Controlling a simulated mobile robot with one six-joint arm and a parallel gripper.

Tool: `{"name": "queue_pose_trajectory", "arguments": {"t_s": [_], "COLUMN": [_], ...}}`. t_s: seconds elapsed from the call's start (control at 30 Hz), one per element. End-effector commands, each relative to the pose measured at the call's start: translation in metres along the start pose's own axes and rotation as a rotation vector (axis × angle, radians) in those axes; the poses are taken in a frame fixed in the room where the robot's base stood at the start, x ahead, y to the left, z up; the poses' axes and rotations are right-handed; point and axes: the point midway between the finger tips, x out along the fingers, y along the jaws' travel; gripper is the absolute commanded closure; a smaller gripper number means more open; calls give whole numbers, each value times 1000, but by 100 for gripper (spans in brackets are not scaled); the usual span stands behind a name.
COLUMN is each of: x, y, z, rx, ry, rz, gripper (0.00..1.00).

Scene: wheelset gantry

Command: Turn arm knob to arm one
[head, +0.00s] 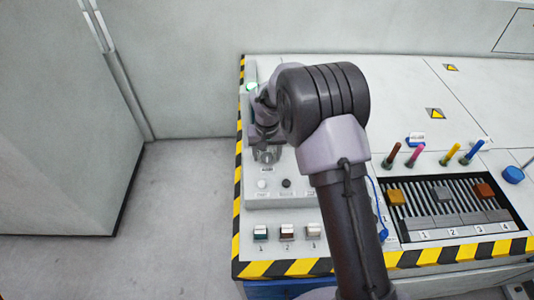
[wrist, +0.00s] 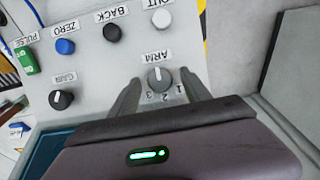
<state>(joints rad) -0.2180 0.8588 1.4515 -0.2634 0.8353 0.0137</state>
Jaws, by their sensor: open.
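The arm knob (wrist: 159,79) is a round grey knob on the light panel, with an upside-down ARM label and the numbers 1, 2 and 3 beside it in the wrist view. My gripper (wrist: 160,75) is open, with one dark finger on each side of the knob. Whether the fingers touch it I cannot tell. The knob's exact pointer setting is hard to make out. In the head view my gripper (head: 266,152) is over the left end of the console, and the arm knob is not clearly seen there.
Near the knob are a white OUT button (wrist: 162,18), a black BACK button (wrist: 112,32), a blue ZERO button (wrist: 65,46) and another black knob (wrist: 61,99). Numbered switches (head: 287,231) sit at the console's front. Coloured pegs (head: 451,153) stand to the right.

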Motion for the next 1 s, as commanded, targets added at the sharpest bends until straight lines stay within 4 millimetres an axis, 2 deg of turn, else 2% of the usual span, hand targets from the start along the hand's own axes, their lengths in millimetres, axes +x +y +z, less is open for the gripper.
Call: {"name": "queue_pose_trajectory", "arguments": {"t_s": [0.07, 0.17, 0.27, 0.5, 0.63, 0.8, 1.0], "x": [-2, -16, -44, -124, -155, -173, -174], "y": [0, 0, 0, 0, 0, 0, 0], "z": [0, -1, -1, -1, -1, 0, 0], "rx": [0, 1, 0, -1, 0, -1, -1], "ry": [0, 1, 3, 4, 3, 0, 0], "rz": [0, 0, 0, 0, -1, 0, 0], "gripper": [44, 44, 44, 44, 44, 44, 44]}}
